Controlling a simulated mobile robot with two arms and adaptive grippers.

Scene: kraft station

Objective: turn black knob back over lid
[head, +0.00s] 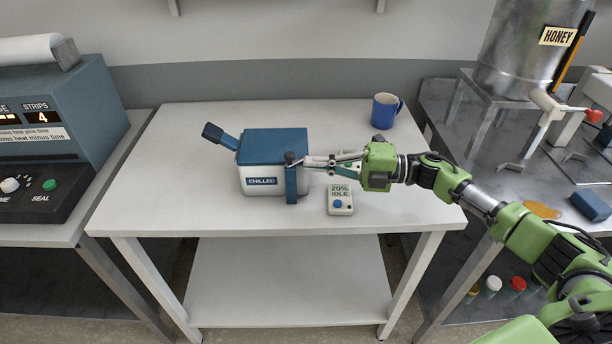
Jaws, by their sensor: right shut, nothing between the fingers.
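A white box (278,187) labelled CHILLED stands on the middle table, with a blue lid (272,145) lying closed on it. A small black knob (290,157) shows at the lid's front right corner, just above a blue upright bar (291,184) on the box's front. My right gripper (304,161) reaches in from the right at lid height, with its fingers shut and its tips right beside the knob. Whether they touch it I cannot tell. My left gripper is not in view.
A blue bar with a dark end (212,133) sticks out left of the box. A small device (340,200) reading 20% IDLE lies right of it, below my arm. A blue mug (385,110) stands at the back right. The table's left side (150,195) is clear.

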